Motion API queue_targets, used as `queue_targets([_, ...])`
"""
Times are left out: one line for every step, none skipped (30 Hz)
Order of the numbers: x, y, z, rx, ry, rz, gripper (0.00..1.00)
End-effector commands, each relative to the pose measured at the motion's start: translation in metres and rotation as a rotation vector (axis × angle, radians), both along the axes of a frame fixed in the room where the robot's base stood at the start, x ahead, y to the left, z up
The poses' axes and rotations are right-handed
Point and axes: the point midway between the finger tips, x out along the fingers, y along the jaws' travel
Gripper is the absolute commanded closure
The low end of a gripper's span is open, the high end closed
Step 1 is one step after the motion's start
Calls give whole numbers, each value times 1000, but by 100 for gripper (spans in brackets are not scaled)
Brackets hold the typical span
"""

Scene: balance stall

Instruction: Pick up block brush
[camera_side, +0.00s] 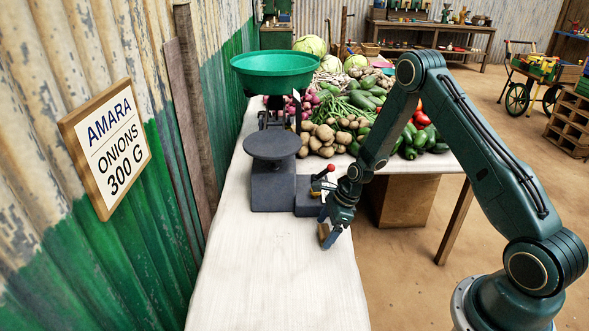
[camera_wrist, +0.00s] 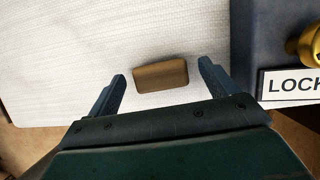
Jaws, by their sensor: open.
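The block brush (camera_wrist: 162,75) shows in the wrist view as a small brown wooden block lying on the white table. My gripper (camera_wrist: 160,80) is open, with one finger on each side of the block and a gap at both sides. In the side view my gripper (camera_side: 328,238) points down low over the table near its right edge. A bit of brown (camera_side: 323,230) shows between the fingers there, mostly hidden by them. I cannot tell the exact height of the fingers above the table.
A grey scale (camera_side: 272,185) with a green pan (camera_side: 275,70) stands just behind my gripper. Its base carries a LOCK label (camera_wrist: 292,84) and brass knob close to the right finger. Vegetables (camera_side: 360,110) are heaped farther back. The front table (camera_side: 270,275) is clear.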

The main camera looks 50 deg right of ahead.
Motion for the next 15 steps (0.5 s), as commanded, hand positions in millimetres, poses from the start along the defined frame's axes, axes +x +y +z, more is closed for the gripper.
queue_targets([1, 1, -5, 0, 1, 0, 15])
queue_targets([2, 2, -7, 0, 0, 0, 15])
queue_targets([2, 3, -9, 0, 0, 0, 15])
queue_targets([3, 3, -10, 0, 0, 0, 15])
queue_targets([3, 3, -11, 0, 0, 0, 15])
queue_targets([3, 3, -12, 0, 0, -1, 15])
queue_targets([3, 4, -12, 0, 0, -1, 15])
queue_targets([3, 4, -12, 0, 0, -1, 15])
queue_targets([3, 4, -12, 0, 0, -1, 15])
queue_targets([3, 4, -12, 0, 0, -1, 15])
queue_targets([3, 4, -12, 0, 0, -1, 15])
queue_targets([3, 4, -12, 0, 0, -1, 15])
queue_targets([3, 4, -12, 0, 0, -1, 15])
queue_targets([3, 4, -12, 0, 0, -1, 15])
queue_targets([3, 4, -12, 0, 0, -1, 15])
